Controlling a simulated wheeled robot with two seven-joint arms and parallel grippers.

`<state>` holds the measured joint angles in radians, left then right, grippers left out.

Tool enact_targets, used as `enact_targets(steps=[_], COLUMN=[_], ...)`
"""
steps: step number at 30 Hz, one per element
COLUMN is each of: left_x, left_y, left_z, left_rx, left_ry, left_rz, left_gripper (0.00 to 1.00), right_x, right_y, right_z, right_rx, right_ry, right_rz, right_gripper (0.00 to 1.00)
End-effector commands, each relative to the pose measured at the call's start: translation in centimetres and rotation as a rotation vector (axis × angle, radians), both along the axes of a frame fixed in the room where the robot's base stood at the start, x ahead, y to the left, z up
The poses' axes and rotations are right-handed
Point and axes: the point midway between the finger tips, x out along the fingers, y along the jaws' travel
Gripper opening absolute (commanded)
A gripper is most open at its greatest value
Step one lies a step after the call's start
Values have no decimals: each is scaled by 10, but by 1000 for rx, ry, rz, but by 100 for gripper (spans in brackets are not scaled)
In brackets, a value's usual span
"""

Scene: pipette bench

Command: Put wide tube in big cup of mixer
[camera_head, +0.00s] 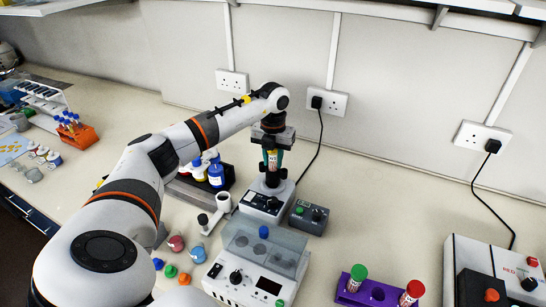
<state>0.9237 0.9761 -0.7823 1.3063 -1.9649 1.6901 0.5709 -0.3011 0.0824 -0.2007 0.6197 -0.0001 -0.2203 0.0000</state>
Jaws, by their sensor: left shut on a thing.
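My left gripper (272,145) reaches in from the left and is shut on a wide tube (272,160) with a pale, red-marked label. The tube hangs upright, directly above or just at the dark cup on top of the mixer (262,205). The cup (271,183) is partly covered from this angle, and I cannot tell whether the tube's lower end is inside it. The mixer is a low pale box with a dark front panel, near the back wall. My right gripper is not in view.
A grey control box (309,218) stands right of the mixer. A white device with a clear lid (262,255) stands in front. A purple rack (368,294) holds tubes at front right. Bench between rack and wall is clear.

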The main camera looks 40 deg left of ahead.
Motion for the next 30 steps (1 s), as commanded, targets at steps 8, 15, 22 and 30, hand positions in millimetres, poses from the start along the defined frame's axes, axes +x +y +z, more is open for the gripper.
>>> enact_targets(steps=[8, 15, 22, 30], left_x=[0, 0, 0, 2], left_y=[0, 0, 0, 0], left_z=[-1, -1, 1, 40], left_rx=[0, 0, 0, 1], left_ry=[0, 0, 0, -6], left_rz=[0, 0, 0, -1], left_gripper=[8, 55, 55, 55], right_x=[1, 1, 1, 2], right_y=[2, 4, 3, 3], right_z=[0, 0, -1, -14], right_rx=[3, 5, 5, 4], right_ry=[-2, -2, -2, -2], right_rz=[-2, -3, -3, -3], right_gripper=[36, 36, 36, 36])
